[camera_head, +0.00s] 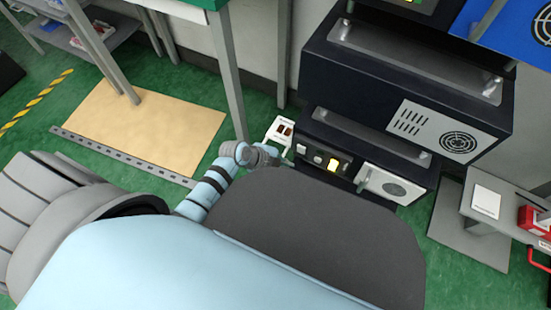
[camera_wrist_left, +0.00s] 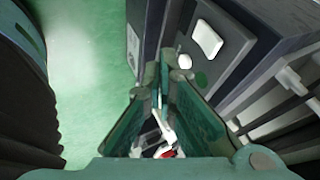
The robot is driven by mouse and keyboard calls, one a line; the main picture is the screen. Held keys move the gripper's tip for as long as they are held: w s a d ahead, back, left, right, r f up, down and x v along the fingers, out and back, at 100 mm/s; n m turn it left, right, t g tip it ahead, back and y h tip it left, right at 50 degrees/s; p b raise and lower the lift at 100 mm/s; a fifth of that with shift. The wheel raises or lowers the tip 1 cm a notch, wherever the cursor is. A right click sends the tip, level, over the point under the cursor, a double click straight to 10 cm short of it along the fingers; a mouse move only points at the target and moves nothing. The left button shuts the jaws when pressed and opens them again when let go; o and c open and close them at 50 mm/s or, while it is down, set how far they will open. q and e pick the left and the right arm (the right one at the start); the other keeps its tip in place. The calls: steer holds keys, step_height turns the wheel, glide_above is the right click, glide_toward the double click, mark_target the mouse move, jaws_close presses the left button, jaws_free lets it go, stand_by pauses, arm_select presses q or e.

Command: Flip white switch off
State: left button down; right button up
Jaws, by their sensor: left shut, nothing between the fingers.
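A small white switch (camera_head: 301,149) is at the panel's left end. In the left wrist view, a white rectangular switch (camera_wrist_left: 207,38) stands out from the dark panel, with a smaller white control (camera_wrist_left: 185,61) below it. Its on or off position cannot be told. My left gripper (camera_head: 284,162) is shut and empty beside the panel's left end. Its green fingers (camera_wrist_left: 158,78) are close to the panel in the wrist view; contact cannot be told. My right gripper is not in view.
A larger black unit (camera_head: 405,85) with a grey handle sits above. A white plate with dark buttons (camera_head: 281,130) is left of the panel. A workbench leg (camera_head: 228,75) stands behind my left arm. A grey stand (camera_head: 505,205) is at the right.

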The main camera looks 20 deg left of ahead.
arm_select(q)
steer(key=v, duration=0.1)
steer(key=p+v, duration=0.1)
steer(key=v, duration=0.2)
steer(key=shift+s+a+f, duration=0.15)
steer(key=shift+s+f, duration=0.05)
steer(key=shift+s, duration=0.2)
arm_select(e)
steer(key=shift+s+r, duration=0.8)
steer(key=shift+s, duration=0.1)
